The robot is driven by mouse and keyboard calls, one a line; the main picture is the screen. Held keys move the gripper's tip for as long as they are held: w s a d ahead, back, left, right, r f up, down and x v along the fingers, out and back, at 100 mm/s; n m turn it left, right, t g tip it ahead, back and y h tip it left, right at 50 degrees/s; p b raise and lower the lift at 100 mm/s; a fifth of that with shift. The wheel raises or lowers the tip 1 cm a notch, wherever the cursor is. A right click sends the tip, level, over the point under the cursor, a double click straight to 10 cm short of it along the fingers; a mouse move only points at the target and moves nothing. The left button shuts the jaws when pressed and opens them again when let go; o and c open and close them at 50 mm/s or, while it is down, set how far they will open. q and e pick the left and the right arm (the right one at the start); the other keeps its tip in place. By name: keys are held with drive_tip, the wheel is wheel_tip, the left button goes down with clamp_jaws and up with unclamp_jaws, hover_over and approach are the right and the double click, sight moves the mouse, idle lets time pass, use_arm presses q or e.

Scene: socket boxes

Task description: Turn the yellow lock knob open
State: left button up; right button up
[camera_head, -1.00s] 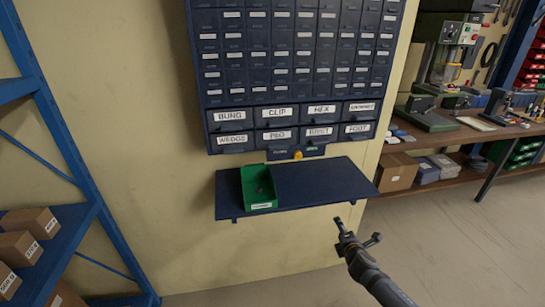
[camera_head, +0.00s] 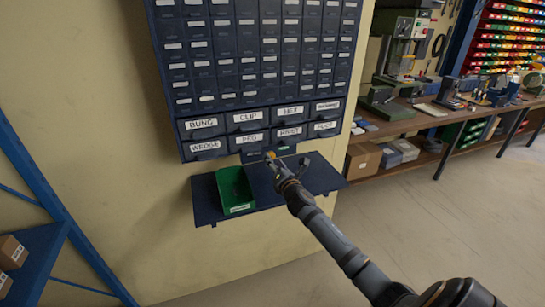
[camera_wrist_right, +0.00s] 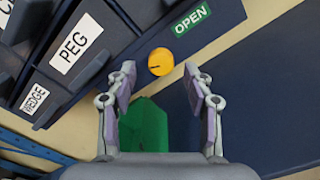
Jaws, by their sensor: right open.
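The yellow lock knob (camera_wrist_right: 160,62) is round with a dark line mark on its face. It sits on the dark strip under the drawer cabinet, beside a green OPEN label (camera_wrist_right: 191,20). In the head view the knob (camera_head: 270,155) shows small at the gripper's tip. My right gripper (camera_wrist_right: 160,83) is open; its two fingers stand on either side of the line toward the knob, apart from it, with the knob just beyond the fingertips. In the head view the right gripper (camera_head: 284,168) is in front of the shelf. My left gripper is not in view.
The dark cabinet (camera_head: 262,70) has labelled drawers; PEG (camera_wrist_right: 76,50) is near the left finger. A green bin (camera_head: 235,188) stands on the dark shelf (camera_head: 325,175) below the knob. A workbench (camera_head: 430,118) is at right, a blue rack (camera_head: 62,215) at left.

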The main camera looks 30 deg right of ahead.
drive_tip(key=shift+x, duration=0.9)
drive_tip(key=shift+d, duration=0.1)
clamp_jaws()
